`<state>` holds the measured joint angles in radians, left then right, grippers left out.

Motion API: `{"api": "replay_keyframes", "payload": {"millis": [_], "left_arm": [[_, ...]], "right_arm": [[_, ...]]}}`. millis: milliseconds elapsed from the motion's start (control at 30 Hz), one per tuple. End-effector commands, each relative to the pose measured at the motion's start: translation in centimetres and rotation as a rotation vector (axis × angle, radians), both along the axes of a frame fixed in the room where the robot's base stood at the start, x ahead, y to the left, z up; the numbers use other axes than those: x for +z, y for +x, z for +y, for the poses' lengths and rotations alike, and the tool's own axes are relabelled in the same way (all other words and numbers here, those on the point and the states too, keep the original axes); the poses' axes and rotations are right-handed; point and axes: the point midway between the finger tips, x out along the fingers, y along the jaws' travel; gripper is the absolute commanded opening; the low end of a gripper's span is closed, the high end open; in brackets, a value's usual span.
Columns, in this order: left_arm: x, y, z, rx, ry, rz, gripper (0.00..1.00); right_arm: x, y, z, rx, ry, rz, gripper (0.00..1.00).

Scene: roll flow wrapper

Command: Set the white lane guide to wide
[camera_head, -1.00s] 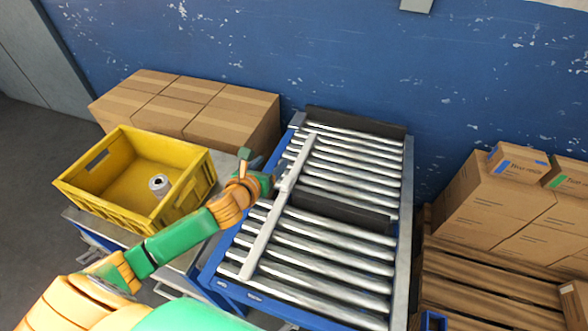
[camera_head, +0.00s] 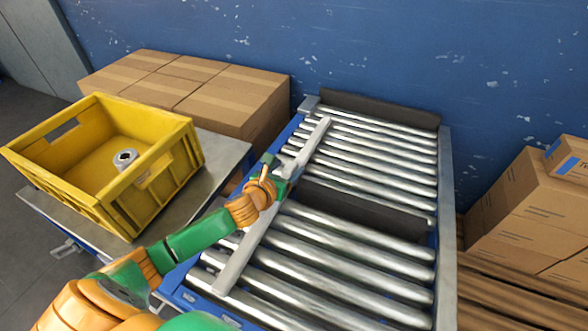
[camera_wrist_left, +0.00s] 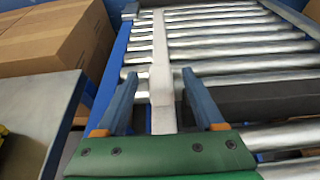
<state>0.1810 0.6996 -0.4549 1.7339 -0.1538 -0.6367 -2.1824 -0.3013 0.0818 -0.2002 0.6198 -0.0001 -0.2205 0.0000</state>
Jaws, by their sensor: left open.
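The white lane guide (camera_head: 250,250) is a long pale bar lying lengthwise over the rollers, near the left side of the conveyor (camera_head: 445,240). In the left wrist view the guide (camera_wrist_left: 161,105) runs up the middle of the picture. My left gripper (camera_head: 281,166) is at the middle of the bar and hides part of it in the head view. In the left wrist view its two blue fingers (camera_wrist_left: 160,76) are apart, one on each side of the guide, with a gap on both sides. Whether they reach down to its level is hard to tell. My right gripper is out of view.
A dark cross strip (camera_head: 365,217) splits the rollers into two sections. A yellow crate (camera_head: 150,190) holding a small roll (camera_head: 125,158) stands on a metal table at the left. Cardboard boxes (camera_head: 205,85) stand behind it. More boxes (camera_head: 530,205) stand at the right.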

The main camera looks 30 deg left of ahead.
Motion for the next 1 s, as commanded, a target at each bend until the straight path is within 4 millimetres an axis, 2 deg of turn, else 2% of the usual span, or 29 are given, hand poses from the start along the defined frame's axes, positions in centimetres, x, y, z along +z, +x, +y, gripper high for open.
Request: {"api": "replay_keyframes", "payload": {"millis": [100,267,600,867,1000], "left_arm": [[-1.0,2.1,0.1,0.003,-0.002,-0.002,0.70],[-1.7,3.9,0.2,0.001,-0.002,0.000,0.70],[-1.8,4.5,0.2,-0.001,0.000,0.001,0.70],[-1.8,4.5,0.2,-0.001,-0.001,0.001,0.00],[-1.8,4.5,0.2,-0.001,-0.001,0.001,0.00]], "right_arm": [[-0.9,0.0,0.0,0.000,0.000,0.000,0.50],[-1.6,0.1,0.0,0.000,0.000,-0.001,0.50],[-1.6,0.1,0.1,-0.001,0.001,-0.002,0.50],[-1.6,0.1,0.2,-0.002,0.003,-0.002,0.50],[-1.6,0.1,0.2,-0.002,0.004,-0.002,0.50]]}}
